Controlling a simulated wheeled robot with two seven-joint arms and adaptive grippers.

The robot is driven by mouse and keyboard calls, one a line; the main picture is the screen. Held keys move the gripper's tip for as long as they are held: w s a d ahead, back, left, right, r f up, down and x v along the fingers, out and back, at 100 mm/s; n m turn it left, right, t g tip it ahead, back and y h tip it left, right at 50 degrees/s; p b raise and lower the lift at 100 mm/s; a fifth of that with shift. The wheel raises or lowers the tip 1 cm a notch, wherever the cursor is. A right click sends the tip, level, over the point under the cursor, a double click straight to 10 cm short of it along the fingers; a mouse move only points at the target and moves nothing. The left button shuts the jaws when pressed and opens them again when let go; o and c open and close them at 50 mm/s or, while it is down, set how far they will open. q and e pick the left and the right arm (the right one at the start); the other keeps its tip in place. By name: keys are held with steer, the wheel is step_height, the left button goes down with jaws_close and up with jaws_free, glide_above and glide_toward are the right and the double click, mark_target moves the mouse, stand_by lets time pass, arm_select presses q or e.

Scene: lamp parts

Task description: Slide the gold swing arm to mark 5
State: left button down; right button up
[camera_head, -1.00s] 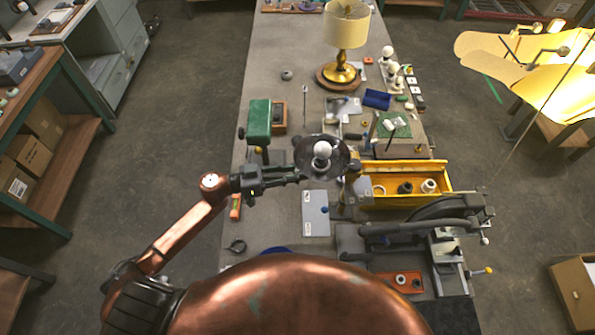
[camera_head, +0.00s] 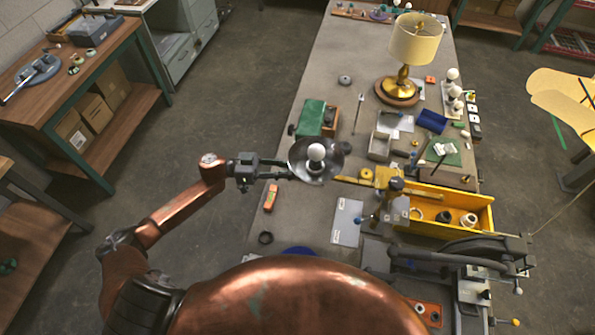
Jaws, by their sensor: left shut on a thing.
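My left gripper (camera_head: 285,172) reaches over the table from the left, its jaws shut at the rim of a dark round dish (camera_head: 302,170) with a white bulb (camera_head: 316,152) in it. A thin gold bar, seemingly the swing arm (camera_head: 348,181), runs from beside the dish rightward toward a gold-topped post (camera_head: 396,186). The dish partly hides its left end, so I cannot tell whether they are joined. No numbered marks are readable. My right gripper is not in view.
A yellow bin (camera_head: 470,195) with small parts stands right of the post. A grey plate (camera_head: 347,222) lies in front of it. A green box (camera_head: 310,117) and a gold table lamp (camera_head: 402,85) stand farther back.

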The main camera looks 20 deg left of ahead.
arm_select(q)
steer(key=shift+a, duration=0.8)
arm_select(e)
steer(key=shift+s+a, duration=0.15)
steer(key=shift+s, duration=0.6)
arm_select(q)
steer(key=c, duration=1.7)
jaws_free()
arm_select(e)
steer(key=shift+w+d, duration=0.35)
arm_select(q)
steer(key=shift+o, duration=0.2)
steer(key=v, duration=1.2)
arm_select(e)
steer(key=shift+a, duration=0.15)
arm_select(q)
steer(key=shift+f, duration=0.15)
